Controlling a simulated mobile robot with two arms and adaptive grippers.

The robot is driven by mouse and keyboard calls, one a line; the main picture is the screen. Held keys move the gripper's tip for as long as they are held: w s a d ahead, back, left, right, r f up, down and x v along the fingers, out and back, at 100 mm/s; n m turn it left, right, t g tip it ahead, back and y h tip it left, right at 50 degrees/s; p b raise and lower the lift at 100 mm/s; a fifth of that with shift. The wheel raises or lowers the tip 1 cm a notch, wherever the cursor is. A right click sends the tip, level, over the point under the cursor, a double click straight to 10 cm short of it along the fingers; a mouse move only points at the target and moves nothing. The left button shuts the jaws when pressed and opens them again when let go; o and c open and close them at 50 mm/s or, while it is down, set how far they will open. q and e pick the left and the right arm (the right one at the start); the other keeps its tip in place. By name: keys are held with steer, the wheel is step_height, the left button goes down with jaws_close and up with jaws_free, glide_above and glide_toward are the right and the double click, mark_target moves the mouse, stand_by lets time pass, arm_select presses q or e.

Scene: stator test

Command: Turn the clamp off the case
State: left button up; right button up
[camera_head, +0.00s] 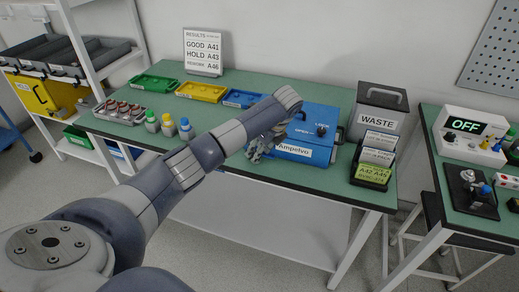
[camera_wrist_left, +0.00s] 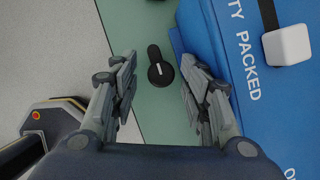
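The blue case (camera_head: 315,122) stands on the green table, with a white "Ampelvo" label on its front and OPEN and LOCK lettering above. In the left wrist view the case (camera_wrist_left: 225,45) fills the right side. A black clamp (camera_wrist_left: 160,68) with a round end and a white line lies over the green surface beside the case's edge. Whether it touches the case is unclear. My left gripper (camera_wrist_left: 158,85) is open, its fingers on either side of the clamp and apart from it. In the head view the left gripper (camera_head: 256,150) is at the case's front left, partly hidden by my arm.
A white block (camera_wrist_left: 287,45) sits on the case. A waste bin (camera_head: 378,108) and card holders (camera_head: 372,160) stand right of the case. Blue, yellow and green trays (camera_head: 202,91) and small bottles (camera_head: 168,125) are to the left. A second table (camera_head: 440,185) is at right.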

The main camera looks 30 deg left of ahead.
arm_select(q)
steer(key=shift+r, duration=0.15)
steer(key=v, duration=0.7)
steer(key=shift+d+r, duration=0.25)
steer(key=shift+r, duration=0.05)
steer(key=shift+s+f, duration=0.1)
stand_by(0.3)
